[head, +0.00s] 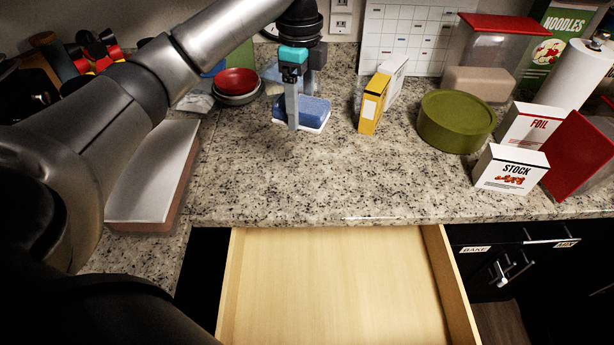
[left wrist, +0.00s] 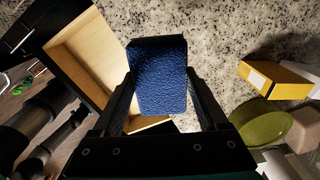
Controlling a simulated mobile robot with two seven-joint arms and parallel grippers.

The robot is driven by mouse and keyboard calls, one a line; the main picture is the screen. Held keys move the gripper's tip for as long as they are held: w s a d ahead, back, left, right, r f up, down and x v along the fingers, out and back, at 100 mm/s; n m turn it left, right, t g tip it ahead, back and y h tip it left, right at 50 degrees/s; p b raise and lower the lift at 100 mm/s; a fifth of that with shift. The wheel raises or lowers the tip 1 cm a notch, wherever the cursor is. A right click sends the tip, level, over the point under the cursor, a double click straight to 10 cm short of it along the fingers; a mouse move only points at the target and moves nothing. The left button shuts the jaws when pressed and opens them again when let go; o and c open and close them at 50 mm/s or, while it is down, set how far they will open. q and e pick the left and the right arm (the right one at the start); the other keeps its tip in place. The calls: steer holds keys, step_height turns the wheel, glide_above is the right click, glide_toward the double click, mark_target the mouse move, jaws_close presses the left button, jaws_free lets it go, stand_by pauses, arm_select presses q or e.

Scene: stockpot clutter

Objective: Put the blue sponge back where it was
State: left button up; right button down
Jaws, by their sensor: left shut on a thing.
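The blue sponge (head: 314,109) has a white underside and is in the upper middle of the head view, over the granite counter. My left gripper (head: 293,112) comes down from above and is shut on the sponge. In the left wrist view the sponge (left wrist: 160,80) sits between the two dark fingers (left wrist: 163,100). I cannot tell for certain whether the sponge touches the counter. My right gripper is in neither view.
An open, empty wooden drawer (head: 335,290) is below the counter. A yellow box (head: 370,106) stands right of the sponge, with a green round container (head: 455,122) farther right. Red and grey bowls (head: 236,84) stand to the left. The front middle of the counter (head: 330,175) is clear.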

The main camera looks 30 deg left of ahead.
arm_select(q)
steer(key=b, duration=0.2)
glide_above(302, 185)
step_height(302, 185, down, 14)
steer(key=shift+f, duration=2.65)
steer(key=shift+f, duration=0.1)
steer(key=o, duration=1.1)
step_height(302, 185, up, 12)
steer(key=shift+r+p, duration=0.15)
steer(key=shift+p, duration=0.5)
